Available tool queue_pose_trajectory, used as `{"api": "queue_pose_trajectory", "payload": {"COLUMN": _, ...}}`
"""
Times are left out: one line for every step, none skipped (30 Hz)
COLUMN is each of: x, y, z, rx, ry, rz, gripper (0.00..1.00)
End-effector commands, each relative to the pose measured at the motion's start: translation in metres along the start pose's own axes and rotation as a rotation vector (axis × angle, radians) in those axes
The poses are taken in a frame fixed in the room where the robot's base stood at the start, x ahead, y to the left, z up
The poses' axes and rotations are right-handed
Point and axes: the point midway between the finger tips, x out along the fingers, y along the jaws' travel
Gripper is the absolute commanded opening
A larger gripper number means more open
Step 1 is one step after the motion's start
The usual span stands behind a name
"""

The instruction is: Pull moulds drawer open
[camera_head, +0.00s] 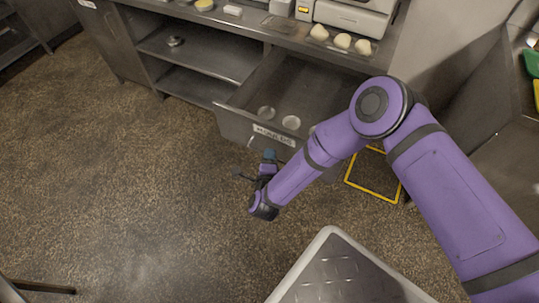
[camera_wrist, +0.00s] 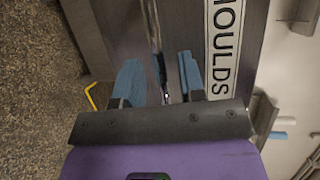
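The moulds drawer (camera_head: 240,124) stands pulled out from the steel counter, with a few round pale moulds (camera_head: 291,122) inside. Its front carries a white MOULDS label (camera_head: 274,135), which also shows large in the wrist view (camera_wrist: 224,50). My gripper (camera_head: 268,157) is in front of the drawer's face, low beside the label. In the wrist view its two blue fingers (camera_wrist: 160,82) are spread apart. The thin metal handle bar (camera_wrist: 153,30) runs between them, with a gap visible on both sides. My forearm hides part of the drawer's right side.
Open shelves (camera_head: 205,55) lie left of the drawer. Dough pieces (camera_head: 342,41) and a scale (camera_head: 352,17) sit on the counter above. A yellow floor outline (camera_head: 372,191) lies right of the drawer. Floor is clear to the left.

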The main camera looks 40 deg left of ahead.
Motion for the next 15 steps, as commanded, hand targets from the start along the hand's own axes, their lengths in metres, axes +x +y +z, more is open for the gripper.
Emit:
{"api": "queue_pose_trajectory", "payload": {"x": -0.009, "y": 0.000, "z": 0.000, "rx": -0.001, "ry": -0.002, "rz": 0.002, "gripper": 0.37}}
{"api": "queue_pose_trajectory", "payload": {"x": -0.014, "y": 0.000, "z": 0.000, "rx": -0.001, "ry": -0.002, "rz": 0.003, "gripper": 0.37}}
{"api": "queue_pose_trajectory", "payload": {"x": -0.022, "y": 0.001, "z": 0.000, "rx": -0.001, "ry": -0.002, "rz": 0.003, "gripper": 0.37}}
{"api": "queue_pose_trajectory", "payload": {"x": -0.028, "y": 0.001, "z": 0.001, "rx": 0.000, "ry": -0.003, "rz": 0.003, "gripper": 0.37}}
{"api": "queue_pose_trajectory", "payload": {"x": -0.034, "y": 0.000, "z": 0.001, "rx": 0.000, "ry": -0.002, "rz": 0.002, "gripper": 0.37}}
{"api": "queue_pose_trajectory", "payload": {"x": -0.042, "y": 0.000, "z": 0.001, "rx": 0.000, "ry": -0.003, "rz": 0.003, "gripper": 0.37}}
{"api": "queue_pose_trajectory", "payload": {"x": -0.047, "y": 0.000, "z": 0.001, "rx": 0.000, "ry": -0.003, "rz": 0.002, "gripper": 0.37}}
{"api": "queue_pose_trajectory", "payload": {"x": -0.053, "y": 0.001, "z": 0.001, "rx": -0.001, "ry": -0.003, "rz": 0.003, "gripper": 0.37}}
{"api": "queue_pose_trajectory", "payload": {"x": -0.060, "y": 0.000, "z": 0.001, "rx": -0.001, "ry": -0.002, "rz": 0.002, "gripper": 0.37}}
{"api": "queue_pose_trajectory", "payload": {"x": -0.065, "y": 0.000, "z": 0.000, "rx": -0.001, "ry": -0.002, "rz": 0.003, "gripper": 0.37}}
{"api": "queue_pose_trajectory", "payload": {"x": -0.069, "y": 0.000, "z": 0.000, "rx": -0.002, "ry": -0.002, "rz": 0.003, "gripper": 0.37}}
{"api": "queue_pose_trajectory", "payload": {"x": -0.074, "y": 0.000, "z": 0.000, "rx": -0.001, "ry": -0.001, "rz": 0.002, "gripper": 0.37}}
{"api": "queue_pose_trajectory", "payload": {"x": -0.078, "y": 0.001, "z": 0.000, "rx": -0.001, "ry": -0.001, "rz": 0.002, "gripper": 0.37}}
{"api": "queue_pose_trajectory", "payload": {"x": -0.081, "y": 0.001, "z": 0.000, "rx": -0.001, "ry": -0.001, "rz": 0.002, "gripper": 0.37}}
{"api": "queue_pose_trajectory", "payload": {"x": -0.085, "y": 0.000, "z": 0.000, "rx": -0.001, "ry": -0.001, "rz": 0.001, "gripper": 0.37}}
